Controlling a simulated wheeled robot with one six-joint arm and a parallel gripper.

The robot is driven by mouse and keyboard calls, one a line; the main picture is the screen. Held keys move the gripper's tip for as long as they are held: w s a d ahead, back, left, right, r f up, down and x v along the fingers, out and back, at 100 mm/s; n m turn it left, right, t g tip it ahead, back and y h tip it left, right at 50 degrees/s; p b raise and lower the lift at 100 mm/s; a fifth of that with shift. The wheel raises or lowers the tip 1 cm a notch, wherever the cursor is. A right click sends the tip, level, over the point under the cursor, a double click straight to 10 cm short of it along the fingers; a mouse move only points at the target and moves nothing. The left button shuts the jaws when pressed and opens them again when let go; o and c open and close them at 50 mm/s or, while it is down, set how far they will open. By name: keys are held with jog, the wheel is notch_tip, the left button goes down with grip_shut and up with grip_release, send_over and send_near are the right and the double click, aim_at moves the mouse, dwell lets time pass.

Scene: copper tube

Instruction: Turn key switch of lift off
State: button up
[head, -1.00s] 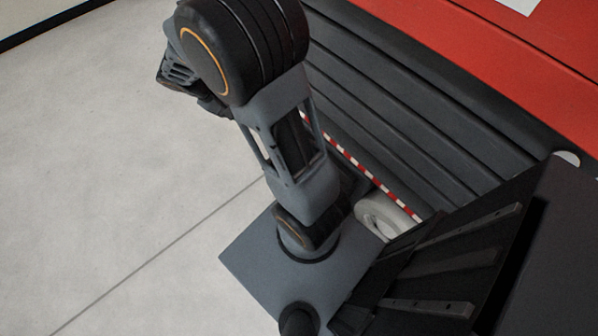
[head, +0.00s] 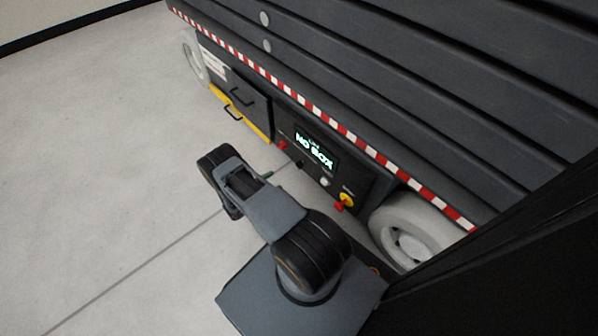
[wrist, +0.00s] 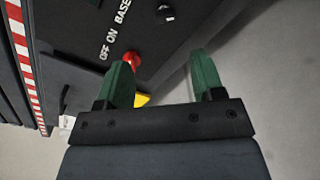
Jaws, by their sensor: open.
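The lift's dark control panel (head: 322,172) is on its side, with a lit display (head: 315,152). The red key switch (head: 281,145) sits at the panel's left end in the head view. In the wrist view the red key switch (wrist: 132,58) is beside the lettering "OFF ON BASE". My gripper (wrist: 165,70) has two green fingers, spread apart with nothing between them. The left finger appears close to the red switch and overlaps its lower edge in the picture; I cannot tell whether they touch. In the head view my gripper (head: 268,175) is in front of the panel, partly hidden by my wrist.
A red and yellow emergency stop button (head: 345,202) is at the panel's right. A black knob (wrist: 165,14) shows above the fingers. A wheel (head: 408,235) stands to the right, and a yellow bar (head: 235,112) runs at left. Floor (head: 110,180) is clear.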

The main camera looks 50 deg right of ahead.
aim_at(299, 164)
jog(key=d+b, duration=0.1)
jog(key=d, duration=0.3)
jog(key=s+d+b, duration=0.1)
jog(key=d, duration=0.4)
jog(key=d+f+b, duration=0.1)
jog(key=d, duration=0.3)
jog(key=shift+s+d, duration=0.3)
jog(key=shift+s, duration=0.1)
jog(key=c, duration=0.9)
jog(key=shift+c, duration=0.2)
jog(key=shift+n+b, duration=0.35)
jog(key=shift+n, duration=0.05)
jog(key=n+b, duration=0.1)
jog(key=n, duration=0.2)
jog(key=shift+n, duration=0.3)
jog(key=shift+n+b, duration=0.35)
jog(key=shift+n, duration=1.85)
